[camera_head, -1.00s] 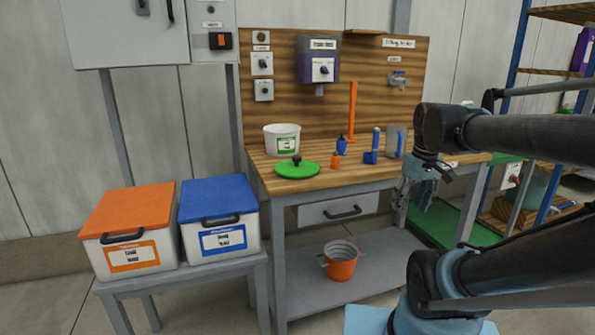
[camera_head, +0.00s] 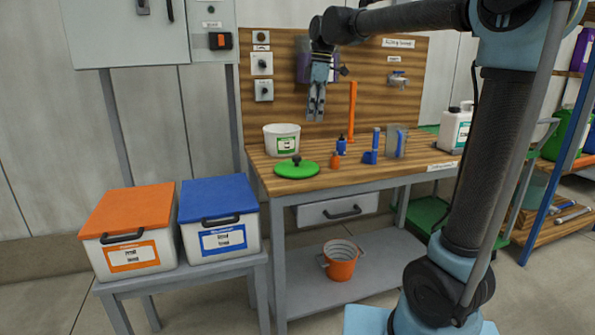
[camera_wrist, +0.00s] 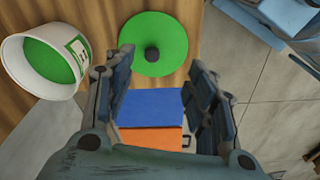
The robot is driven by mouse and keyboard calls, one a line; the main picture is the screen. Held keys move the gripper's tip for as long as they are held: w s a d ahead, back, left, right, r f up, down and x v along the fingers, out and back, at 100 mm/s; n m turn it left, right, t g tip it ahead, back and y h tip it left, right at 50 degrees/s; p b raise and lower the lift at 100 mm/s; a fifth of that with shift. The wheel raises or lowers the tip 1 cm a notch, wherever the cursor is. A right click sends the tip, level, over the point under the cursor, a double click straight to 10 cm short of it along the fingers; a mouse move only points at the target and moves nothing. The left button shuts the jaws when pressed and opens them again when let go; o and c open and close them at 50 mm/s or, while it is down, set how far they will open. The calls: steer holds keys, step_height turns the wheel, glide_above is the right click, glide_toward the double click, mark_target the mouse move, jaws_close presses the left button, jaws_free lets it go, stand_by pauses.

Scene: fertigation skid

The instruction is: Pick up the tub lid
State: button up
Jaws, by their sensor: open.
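The tub lid (camera_head: 297,168) is a round green disc with a dark knob in its middle. It lies flat on the wooden bench top, near the front left edge. In the wrist view the lid (camera_wrist: 152,35) shows just beyond my fingers, with the knob facing the camera. The white tub (camera_head: 282,139) stands behind the lid, close to it, and its inside looks green in the wrist view (camera_wrist: 42,65). My gripper (camera_head: 315,117) is open and empty, pointing down above the bench, higher than the lid and a little to its right. Its two fingers also show in the wrist view (camera_wrist: 160,95).
Small blue and orange bottles (camera_head: 341,145) and a clear jug (camera_head: 396,141) stand right of the lid. An orange upright (camera_head: 352,108) rises behind them. Left and lower, an orange-lidded box (camera_head: 128,210) and a blue-lidded box (camera_head: 217,200) sit on a grey stand.

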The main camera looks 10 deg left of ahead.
steer(key=a+n, duration=0.1)
steer(key=a, duration=0.2)
glide_toward(297, 156)
steer(key=f, duration=0.5)
steer(key=shift+s+a, duration=0.1)
steer(key=shift+s, duration=0.1)
steer(key=shift+s+a+f, duration=0.1)
steer(key=shift+a+f, duration=0.05)
steer(key=shift+f, duration=0.75)
steer(key=shift+a+f, duration=0.2)
steer(key=shift+f, duration=0.65)
steer(key=shift+s+a+f, duration=0.1)
steer(key=shift+a+f, duration=0.05)
steer(key=shift+f, duration=0.75)
steer(key=c, duration=1.2)
